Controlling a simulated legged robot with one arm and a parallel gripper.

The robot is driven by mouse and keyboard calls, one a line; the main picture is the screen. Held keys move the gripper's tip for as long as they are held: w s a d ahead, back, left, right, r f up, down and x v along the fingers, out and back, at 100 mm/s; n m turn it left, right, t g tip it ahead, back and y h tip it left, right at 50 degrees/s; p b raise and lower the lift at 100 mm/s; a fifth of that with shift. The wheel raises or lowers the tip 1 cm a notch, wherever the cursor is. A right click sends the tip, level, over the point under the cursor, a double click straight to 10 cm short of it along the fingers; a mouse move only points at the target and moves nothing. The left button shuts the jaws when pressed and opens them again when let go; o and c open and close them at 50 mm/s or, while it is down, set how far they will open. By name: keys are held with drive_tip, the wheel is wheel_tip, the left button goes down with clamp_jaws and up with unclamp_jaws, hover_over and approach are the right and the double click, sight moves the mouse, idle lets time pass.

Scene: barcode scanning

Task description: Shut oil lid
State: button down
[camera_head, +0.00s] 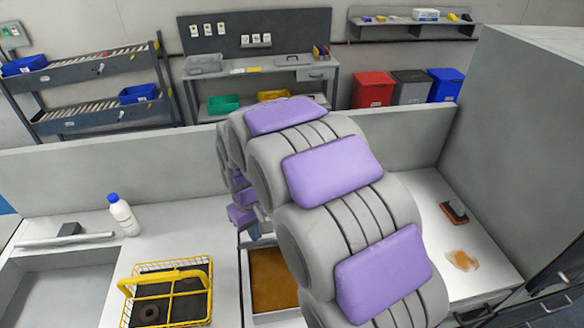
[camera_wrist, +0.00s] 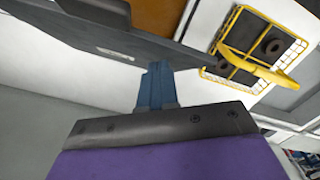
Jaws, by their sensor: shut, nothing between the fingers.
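The oil bath (camera_head: 272,280) is an open pale-rimmed tank with amber-brown oil showing, partly covered by my arm in the head view. In the wrist view a strip of the brown oil (camera_wrist: 157,16) shows at the top. A long dark grey panel (camera_wrist: 60,28), which looks like the oil lid, slants across the upper left beside it. My gripper (camera_wrist: 155,68) is shut and empty, its blue fingers at the panel's lower edge. I cannot tell whether they touch it. In the head view my arm hides the fingers and the lid.
A yellow wire basket (camera_head: 165,270) stands left of the oil bath; it also shows in the wrist view (camera_wrist: 238,70). A white bottle (camera_head: 124,216) stands behind it. A brush (camera_head: 454,212) and an orange-brown spill (camera_head: 462,260) lie on the right counter.

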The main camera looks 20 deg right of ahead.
sight(256, 245)
drive_tip(key=shift+s+a+f+b, duration=0.2)
drive_tip(key=shift+s+f+b, duration=0.05)
drive_tip(key=shift+s+f, duration=0.6)
drive_tip(key=shift+s+a+f+b, duration=0.15)
drive_tip(key=shift+s+f+b, duration=0.1)
drive_tip(key=shift+s+f, duration=0.5)
drive_tip(key=shift+s+r, duration=0.15)
drive_tip(key=s+f, duration=0.1)
drive_tip(key=f, duration=0.1)
drive_tip(key=s+f+b, duration=0.1)
drive_tip(key=f, duration=0.1)
drive_tip(key=shift+s+a+f, duration=0.1)
drive_tip(key=shift+s+a, duration=0.15)
drive_tip(key=shift+s, duration=0.1)
wheel_tip(256, 245, up, 9)
drive_tip(key=p, duration=0.3)
drive_tip(key=shift+p, duration=0.3)
drive_tip(key=shift+s, duration=0.1)
